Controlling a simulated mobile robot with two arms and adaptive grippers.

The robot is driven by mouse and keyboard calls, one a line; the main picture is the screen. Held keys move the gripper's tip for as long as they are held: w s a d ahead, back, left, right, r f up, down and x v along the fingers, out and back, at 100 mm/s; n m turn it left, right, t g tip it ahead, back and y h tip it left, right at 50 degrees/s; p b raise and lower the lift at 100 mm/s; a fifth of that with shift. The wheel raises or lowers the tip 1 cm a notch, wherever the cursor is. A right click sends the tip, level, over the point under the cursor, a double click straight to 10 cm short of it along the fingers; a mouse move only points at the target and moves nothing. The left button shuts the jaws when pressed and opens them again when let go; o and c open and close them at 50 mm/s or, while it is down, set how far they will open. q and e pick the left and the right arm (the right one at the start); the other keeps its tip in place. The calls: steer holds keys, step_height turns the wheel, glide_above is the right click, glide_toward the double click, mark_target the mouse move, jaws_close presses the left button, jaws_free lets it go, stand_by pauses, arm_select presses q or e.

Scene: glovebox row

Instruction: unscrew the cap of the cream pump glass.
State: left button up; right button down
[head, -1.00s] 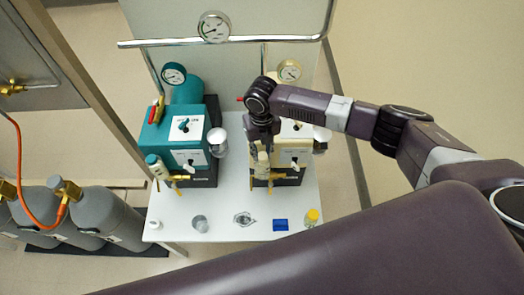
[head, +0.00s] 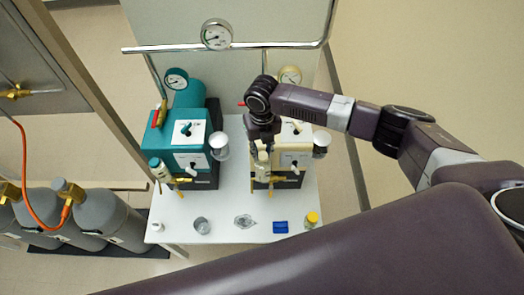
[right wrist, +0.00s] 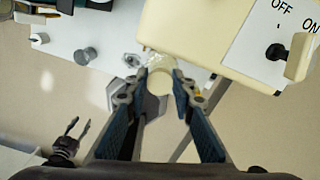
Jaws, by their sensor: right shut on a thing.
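The cream pump (head: 292,158) stands on the right of the white table, with its glass (head: 261,174) at its left front corner. My right gripper (head: 262,148) comes down over the top of this glass. In the right wrist view, my right gripper (right wrist: 160,82) is shut on the pale round cap (right wrist: 158,76), its blue-padded fingers on either side. The fingers hide part of the cap and glass, and I cannot tell how far the cap is turned. My left gripper (right wrist: 72,138) shows small at the lower left, its two fingers apart and empty.
The teal pump (head: 186,135) stands left of the cream one. Gas cylinders (head: 100,215) stand at the left.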

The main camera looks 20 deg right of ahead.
mark_target(262, 154)
steer(key=shift+r, duration=0.1)
steer(key=shift+r, duration=1.9)
